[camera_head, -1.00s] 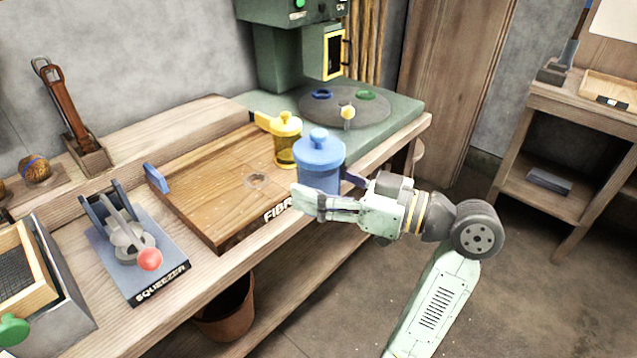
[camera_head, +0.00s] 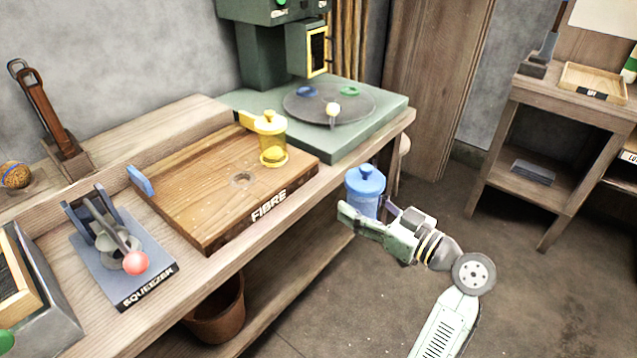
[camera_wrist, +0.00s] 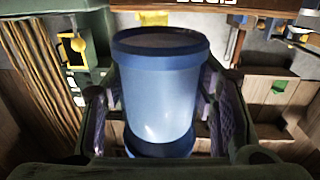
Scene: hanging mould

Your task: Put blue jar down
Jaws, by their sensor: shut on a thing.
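The blue jar (camera_head: 365,190), with its knobbed blue lid, is held by my gripper (camera_head: 364,214) off the front edge of the bench, over the floor side. In the wrist view the jar (camera_wrist: 160,95) fills the middle between my two fingers (camera_wrist: 160,115), which press on its sides. In the head view the jar looks upright. Its lower part is partly hidden behind my gripper.
The wooden FIBRE board (camera_head: 200,205) holds a yellow jar (camera_head: 271,140) near its back right corner. Behind it stands a green machine (camera_head: 265,60) with a round plate (camera_head: 328,103). The squeezer (camera_head: 120,245) is at left. A shelf unit (camera_head: 575,110) stands at right.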

